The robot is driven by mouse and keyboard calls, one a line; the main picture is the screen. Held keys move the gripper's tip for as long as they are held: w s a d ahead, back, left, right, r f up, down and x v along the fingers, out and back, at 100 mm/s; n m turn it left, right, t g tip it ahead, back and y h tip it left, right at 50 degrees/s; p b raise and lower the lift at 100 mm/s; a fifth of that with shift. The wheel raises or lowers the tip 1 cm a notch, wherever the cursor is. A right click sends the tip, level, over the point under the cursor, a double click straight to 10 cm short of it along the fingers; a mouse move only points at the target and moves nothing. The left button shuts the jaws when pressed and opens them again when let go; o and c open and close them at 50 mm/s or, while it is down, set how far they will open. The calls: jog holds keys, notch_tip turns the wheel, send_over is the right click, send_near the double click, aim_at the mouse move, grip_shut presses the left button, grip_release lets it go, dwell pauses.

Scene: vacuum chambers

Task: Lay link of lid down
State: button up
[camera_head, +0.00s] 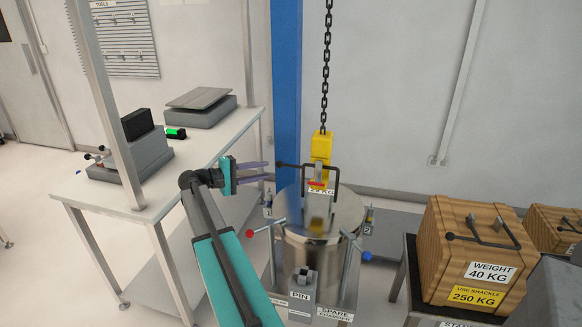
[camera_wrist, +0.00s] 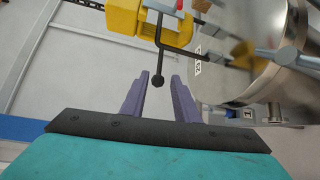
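The lid (camera_head: 347,210) is a shiny metal disc on top of the steel chamber (camera_head: 305,255). Its link (camera_head: 293,165) is a thin black bent bar that stands raised above the lid beside the yellow hook block (camera_head: 322,146). In the wrist view the link (camera_wrist: 159,45) ends in a small black ball, seen between the two fingertips. My gripper (camera_head: 268,171) is open, with its purple fingers pointing right at the ball end; in the wrist view the fingers (camera_wrist: 160,78) stand apart either side of it. I cannot tell whether they touch the link.
A chain (camera_head: 325,60) hangs down to the hook block. A white workbench (camera_head: 130,195) with devices is at left. Wooden weight crates (camera_head: 470,255) stand at right. Handles with a red ball (camera_head: 250,233) and a blue ball (camera_head: 366,257) stick out from the chamber.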

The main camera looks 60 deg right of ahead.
aim_at(289, 166)
jog(key=p+x, duration=0.2)
jog(key=x, duration=1.1)
jog(key=shift+a, duration=0.1)
grip_shut()
